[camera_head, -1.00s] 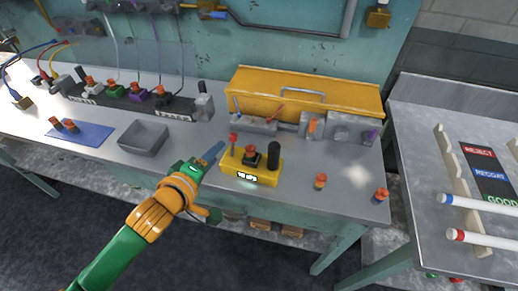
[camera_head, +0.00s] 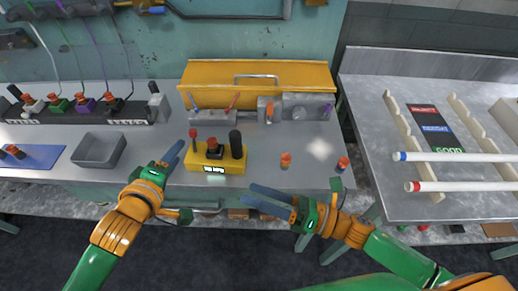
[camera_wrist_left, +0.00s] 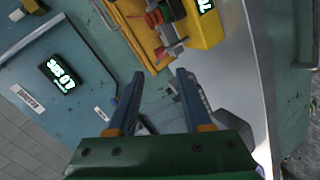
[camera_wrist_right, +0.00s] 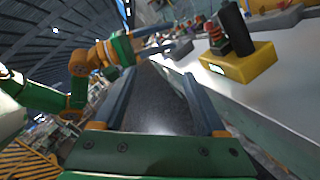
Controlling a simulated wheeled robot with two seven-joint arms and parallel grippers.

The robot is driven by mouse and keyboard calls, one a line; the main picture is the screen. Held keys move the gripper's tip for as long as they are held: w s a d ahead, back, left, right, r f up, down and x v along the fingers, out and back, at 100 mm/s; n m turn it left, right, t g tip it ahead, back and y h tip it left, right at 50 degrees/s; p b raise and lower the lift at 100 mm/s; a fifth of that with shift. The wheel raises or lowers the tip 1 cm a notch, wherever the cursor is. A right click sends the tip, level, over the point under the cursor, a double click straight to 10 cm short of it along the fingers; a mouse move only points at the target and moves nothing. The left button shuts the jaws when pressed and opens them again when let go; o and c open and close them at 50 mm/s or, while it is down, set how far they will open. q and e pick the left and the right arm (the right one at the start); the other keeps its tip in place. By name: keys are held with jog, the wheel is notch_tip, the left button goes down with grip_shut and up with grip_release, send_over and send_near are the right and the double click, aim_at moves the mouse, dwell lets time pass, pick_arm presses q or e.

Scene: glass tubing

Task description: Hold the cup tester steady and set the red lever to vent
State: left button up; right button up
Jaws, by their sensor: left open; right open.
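The cup tester (camera_head: 206,166) is a yellow box with a lit front display, standing upright near the bench's front edge. A red-knobbed lever (camera_head: 193,141) stands at its left end. A black post (camera_head: 236,146) stands at its right end. The tester also shows in the right wrist view (camera_wrist_right: 242,67) and at the top of the left wrist view (camera_wrist_left: 206,28). My left gripper (camera_head: 178,184) is open and empty, just left of the tester, apart from it. My right gripper (camera_head: 251,197) is open and empty, in front of the bench edge, right of and below the tester.
A yellow toolbox (camera_head: 290,73) and grey fixtures (camera_head: 300,108) stand behind the tester. A grey tray (camera_head: 97,150) lies to the left. A side table (camera_head: 380,100) with white tubes (camera_head: 460,157) is at the right.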

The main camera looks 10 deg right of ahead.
aim_at(240, 141)
jog(key=w+n+h, duration=0.1)
jog(key=w+n, duration=0.1)
jog(key=w, duration=0.2)
jog(key=w+d+n+t+h, duration=0.1)
jog(key=w+n, duration=0.1)
jog(key=w, duration=0.2)
jog(key=w+d+n+t+h, duration=0.1)
jog(key=w, duration=0.3)
jog(key=shift+w+f+n, duration=0.2)
jog(key=shift+f+n, duration=0.1)
jog(key=shift+n, duration=0.1)
pick_arm(q)
jog(key=shift+w, duration=0.15)
pick_arm(e)
jog(key=x, duration=0.7)
jog(key=shift+r, duration=0.1)
jog(key=shift+d, duration=0.1)
grip_shut()
pick_arm(q)
jog(key=shift+c, duration=0.4)
jog(key=shift+w+a+f+n+g, duration=0.45)
jog(key=shift+w+a+f, duration=0.3)
jog(key=shift+w, duration=0.25)
grip_shut()
jog(key=w+a+n+h, duration=0.1)
jog(key=w+a+n, duration=0.2)
jog(key=shift+w+a+r+g, duration=0.15)
jog(key=shift+w+a+g, duration=0.05)
jog(key=shift+g, duration=0.05)
